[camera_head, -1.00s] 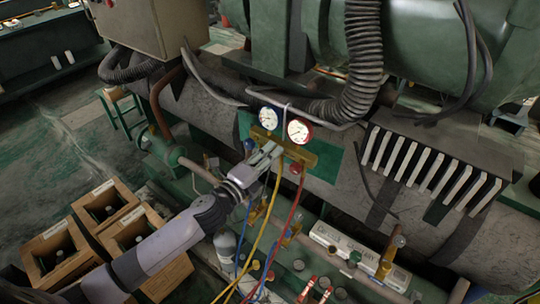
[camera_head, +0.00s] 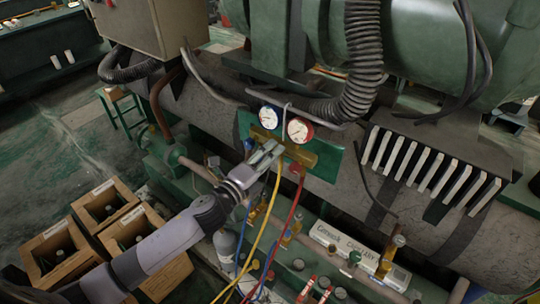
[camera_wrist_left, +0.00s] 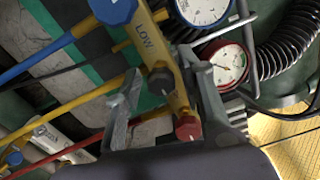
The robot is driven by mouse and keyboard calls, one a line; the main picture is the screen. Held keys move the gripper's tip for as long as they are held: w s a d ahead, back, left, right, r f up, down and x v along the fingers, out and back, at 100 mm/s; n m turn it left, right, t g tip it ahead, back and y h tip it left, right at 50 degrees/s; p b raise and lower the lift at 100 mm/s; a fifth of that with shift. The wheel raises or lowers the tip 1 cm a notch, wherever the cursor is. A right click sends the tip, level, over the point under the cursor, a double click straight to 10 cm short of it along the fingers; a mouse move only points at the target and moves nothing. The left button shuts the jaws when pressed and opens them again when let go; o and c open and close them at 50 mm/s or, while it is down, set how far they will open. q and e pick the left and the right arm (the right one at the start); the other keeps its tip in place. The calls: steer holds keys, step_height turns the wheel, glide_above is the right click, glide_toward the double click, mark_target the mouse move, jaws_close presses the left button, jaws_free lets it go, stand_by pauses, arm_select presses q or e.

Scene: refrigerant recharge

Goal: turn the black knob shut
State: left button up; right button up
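The brass gauge manifold (camera_head: 305,154) hangs on the green-banded grey machine, with a blue-rimmed and a red-rimmed gauge above it. In the left wrist view the black knob (camera_wrist_left: 160,82) sits on the manifold bar between the "LOW" lettering and the red knob (camera_wrist_left: 188,128). The blue knob (camera_wrist_left: 112,10) is at the top. My left gripper (camera_head: 268,155) is at the manifold front. Its fingers (camera_wrist_left: 158,88) stand apart on either side of the black knob; I cannot tell whether they touch it. In the head view the gripper hides the black knob. My right gripper is out of view.
Blue, yellow and red hoses (camera_head: 292,215) hang below the manifold, close to my left gripper. A grey cylinder (camera_head: 225,246) stands below. A thick corrugated hose (camera_head: 363,60) runs above right. Wooden crates (camera_head: 57,250) stand on the floor at left.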

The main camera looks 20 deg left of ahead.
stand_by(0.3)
arm_select(q)
steer(key=v, duration=1.2)
steer(key=shift+r, duration=0.1)
steer(key=a+f+n+g+y, duration=0.2)
steer(key=a+f+n, duration=0.15)
steer(key=f, duration=0.65)
steer(key=a+f+n+g+y, duration=0.1)
steer(key=a+f+n+y, duration=0.2)
steer(key=f, duration=0.6)
steer(key=s+a+f+n+g+y, duration=0.1)
steer(key=s+f+n+g, duration=0.2)
steer(key=f, duration=0.6)
steer(key=s+a+f+n+g, duration=0.1)
steer(key=s+a+f+n, duration=0.15)
steer(key=s+f, duration=0.45)
steer(key=s+d+f+n+g, duration=0.2)
steer(key=s+f+n+g, duration=0.1)
steer(key=s+f, duration=0.4)
steer(key=s+d+f+n+g+b, duration=0.1)
steer(key=s+d+f+n+g, duration=0.2)
steer(key=s+f, duration=0.5)
steer(key=s+d+f+n+g, duration=0.2)
steer(key=s+f, duration=0.6)
steer(key=s, duration=0.6)
steer(key=shift+s+d+n+g, duration=0.35)
steer(key=shift+n+g, duration=0.15)
steer(key=shift+n, duration=0.6)
